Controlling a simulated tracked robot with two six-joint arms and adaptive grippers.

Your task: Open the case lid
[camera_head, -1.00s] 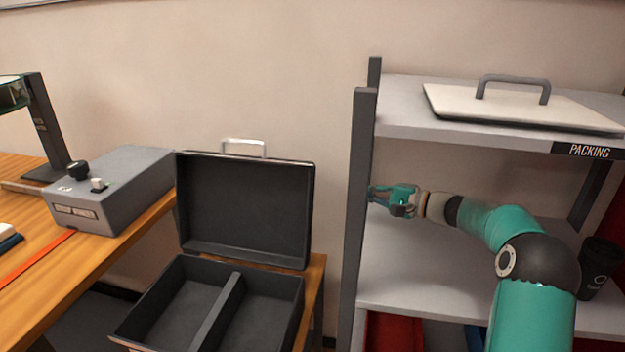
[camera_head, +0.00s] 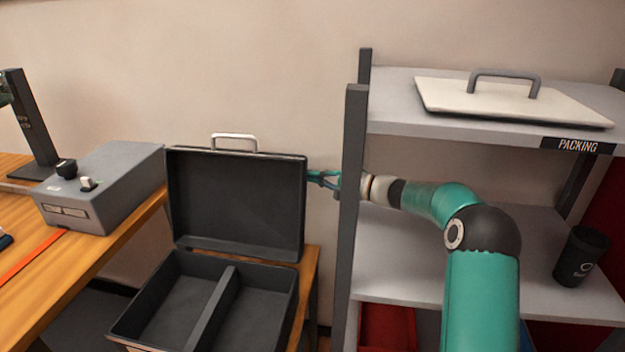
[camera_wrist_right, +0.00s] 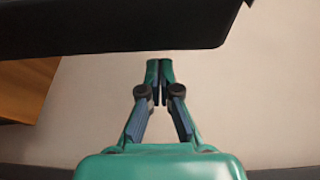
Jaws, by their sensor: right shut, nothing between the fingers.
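The dark case stands open on a small wooden table. Its lid (camera_head: 236,203) is upright, with a metal handle (camera_head: 234,136) on its top edge, and its divided base (camera_head: 196,309) lies empty in front. My right gripper (camera_head: 311,176) is shut and empty beside the lid's right edge, at its upper part. I cannot tell whether it touches the lid. In the right wrist view the shut fingertips (camera_wrist_right: 159,64) point toward a dark edge (camera_wrist_right: 140,30), probably the lid. My left gripper is out of view.
A grey shelf post (camera_head: 353,200) stands right of the case, and my right arm passes behind it. The shelf carries a white panel with a handle (camera_head: 510,104) and a black cup (camera_head: 581,256). A grey control box (camera_head: 105,185) sits on the left wooden table.

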